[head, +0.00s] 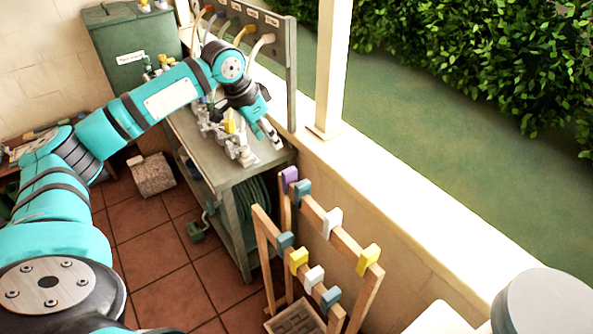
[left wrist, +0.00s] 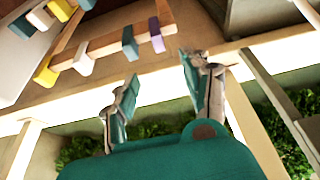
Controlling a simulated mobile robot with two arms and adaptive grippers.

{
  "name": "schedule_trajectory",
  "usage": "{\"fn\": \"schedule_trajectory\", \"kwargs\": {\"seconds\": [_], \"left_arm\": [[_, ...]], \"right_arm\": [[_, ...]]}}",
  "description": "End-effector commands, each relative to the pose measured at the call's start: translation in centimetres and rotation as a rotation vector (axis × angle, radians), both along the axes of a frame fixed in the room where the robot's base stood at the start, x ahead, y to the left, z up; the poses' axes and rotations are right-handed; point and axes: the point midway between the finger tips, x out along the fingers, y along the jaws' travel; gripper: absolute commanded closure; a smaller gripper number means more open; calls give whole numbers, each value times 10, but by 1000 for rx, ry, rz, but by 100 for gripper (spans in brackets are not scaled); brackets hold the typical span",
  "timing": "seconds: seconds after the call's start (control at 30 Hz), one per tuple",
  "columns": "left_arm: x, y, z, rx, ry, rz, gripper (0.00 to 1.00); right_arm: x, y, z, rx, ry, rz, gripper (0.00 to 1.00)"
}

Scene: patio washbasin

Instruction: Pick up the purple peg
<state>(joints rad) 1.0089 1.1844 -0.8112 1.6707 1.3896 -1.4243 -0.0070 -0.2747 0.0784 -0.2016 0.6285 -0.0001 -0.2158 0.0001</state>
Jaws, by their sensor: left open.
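The purple peg (head: 289,177) sits at the far left end of the back rail of a wooden peg rack (head: 312,212). In the left wrist view the purple peg (left wrist: 156,35) hangs on the rail beside a teal peg (left wrist: 129,42). My left gripper (head: 275,141) is open and empty above the front end of the grey-green bench, apart from the purple peg and farther back. In the left wrist view the left gripper's two fingers (left wrist: 160,85) are spread, with the purple peg beyond them. My right gripper does not show in either view.
The rack carries other pegs: a white peg (head: 332,222), a yellow peg (head: 369,259) and several more. The bench (head: 236,172) holds metal fittings close to my left gripper. A pale ledge (head: 400,192) runs behind the rack, with a post (head: 331,70) on it.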

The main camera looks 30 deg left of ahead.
Motion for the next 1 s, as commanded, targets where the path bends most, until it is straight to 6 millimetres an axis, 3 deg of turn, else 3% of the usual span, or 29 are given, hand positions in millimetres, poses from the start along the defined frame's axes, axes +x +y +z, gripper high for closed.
{"fn": "schedule_trajectory", "kwargs": {"seconds": [0.2, 0.33, 0.5, 0.73, 1.0], "left_arm": [[15, -8, -42, -2, 6, -1, 52], [26, -12, -67, -2, 4, 0, 52], [35, -16, -93, -1, 3, -1, 52], [41, -17, -107, 0, 2, 1, 52], [54, -23, -142, -1, 3, 0, 52]], "right_arm": [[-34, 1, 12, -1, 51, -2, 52], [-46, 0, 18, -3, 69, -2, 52], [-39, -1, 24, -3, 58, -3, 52], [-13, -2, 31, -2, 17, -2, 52], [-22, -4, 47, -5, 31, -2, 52]]}}
